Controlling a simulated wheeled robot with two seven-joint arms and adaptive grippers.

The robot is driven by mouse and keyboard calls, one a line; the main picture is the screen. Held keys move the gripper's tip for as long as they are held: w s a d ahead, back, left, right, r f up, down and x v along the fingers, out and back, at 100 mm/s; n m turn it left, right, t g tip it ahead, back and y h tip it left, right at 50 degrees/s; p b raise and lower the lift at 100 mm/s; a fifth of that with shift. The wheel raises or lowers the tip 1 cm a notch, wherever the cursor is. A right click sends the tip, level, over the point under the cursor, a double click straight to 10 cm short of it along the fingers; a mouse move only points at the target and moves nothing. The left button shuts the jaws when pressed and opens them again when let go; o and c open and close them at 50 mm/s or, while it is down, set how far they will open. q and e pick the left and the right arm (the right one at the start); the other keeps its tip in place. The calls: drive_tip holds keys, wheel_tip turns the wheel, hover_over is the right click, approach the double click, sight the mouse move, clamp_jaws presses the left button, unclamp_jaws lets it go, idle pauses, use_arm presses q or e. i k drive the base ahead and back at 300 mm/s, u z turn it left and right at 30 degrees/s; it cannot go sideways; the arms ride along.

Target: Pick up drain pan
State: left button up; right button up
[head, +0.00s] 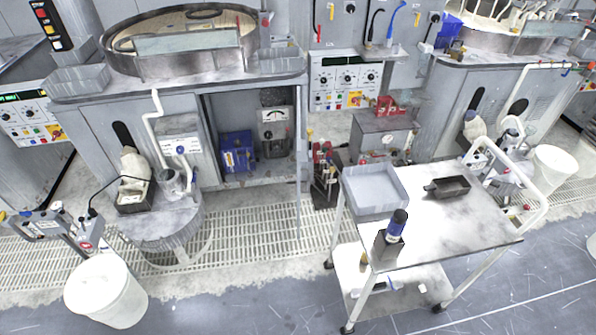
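No gripper or arm of mine can be made out with certainty in the head view. A shallow, open, light grey-blue square pan (375,190) sits on the back left corner of a white cart (440,228); it looks like the drain pan and appears empty. A smaller dark rectangular pan (449,187) with a short stub at its left end lies at the back middle of the cart top. I cannot tell for sure which of the two is the drain pan. Nothing touches either one.
A grey block with a blue-topped bottle (394,235) stands at the cart's front left. The cart has a raised handle (527,178) at right. A white bucket (105,292) and round drum (165,228) stand at left. Grey floor (230,310) is clear between bucket and cart.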

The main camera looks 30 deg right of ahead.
sight(442, 187)
drive_tip(key=u, duration=2.6)
drive_tip(key=k, duration=1.9)
drive_tip(key=z, duration=2.65)
